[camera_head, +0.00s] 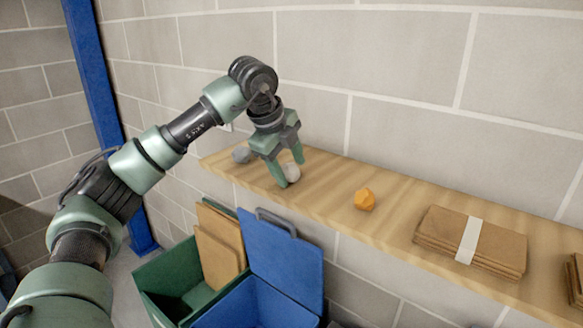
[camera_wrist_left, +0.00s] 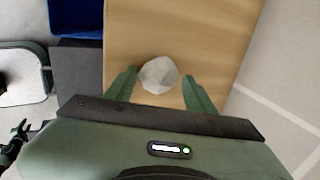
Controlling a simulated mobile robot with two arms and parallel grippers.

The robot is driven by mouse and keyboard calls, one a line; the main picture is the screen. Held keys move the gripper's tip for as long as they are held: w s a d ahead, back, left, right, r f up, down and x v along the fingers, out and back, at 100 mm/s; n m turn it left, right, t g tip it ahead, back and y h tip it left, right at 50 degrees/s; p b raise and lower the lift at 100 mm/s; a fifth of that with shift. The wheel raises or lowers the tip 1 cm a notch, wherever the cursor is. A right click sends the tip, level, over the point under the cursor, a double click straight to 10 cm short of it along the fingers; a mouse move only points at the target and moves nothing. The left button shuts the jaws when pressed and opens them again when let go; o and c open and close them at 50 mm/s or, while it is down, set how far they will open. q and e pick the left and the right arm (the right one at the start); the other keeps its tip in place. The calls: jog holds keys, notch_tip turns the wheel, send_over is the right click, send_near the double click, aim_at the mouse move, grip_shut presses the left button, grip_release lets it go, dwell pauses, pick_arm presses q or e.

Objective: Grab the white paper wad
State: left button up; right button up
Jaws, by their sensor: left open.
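The white paper wad (camera_head: 292,171) sits on the wooden shelf, partly hidden behind a finger of my left gripper in the head view. In the left wrist view the wad (camera_wrist_left: 159,75) lies between the fingertips, slightly beyond them. My left gripper (camera_head: 291,176) points down over the shelf and is open, with its fingers to either side of the wad. In the left wrist view my left gripper (camera_wrist_left: 160,88) shows gaps between its fingers and the wad.
The wooden shelf (camera_head: 325,185) runs along a block wall. A grey lump (camera_head: 241,155) lies left of the gripper, an orange lump (camera_head: 365,199) to its right, then a banded brown stack (camera_head: 471,241). Below stand a blue bin (camera_head: 283,262) and a green bin (camera_head: 163,279) holding cardboard.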

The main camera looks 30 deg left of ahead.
pick_arm(q)
jog(key=shift+s+f, duration=0.1)
jog(key=shift+f, duration=0.05)
jog(key=c, duration=0.9)
jog(key=shift+c, duration=0.8)
pick_arm(e)
jog(key=shift+w, duration=0.2)
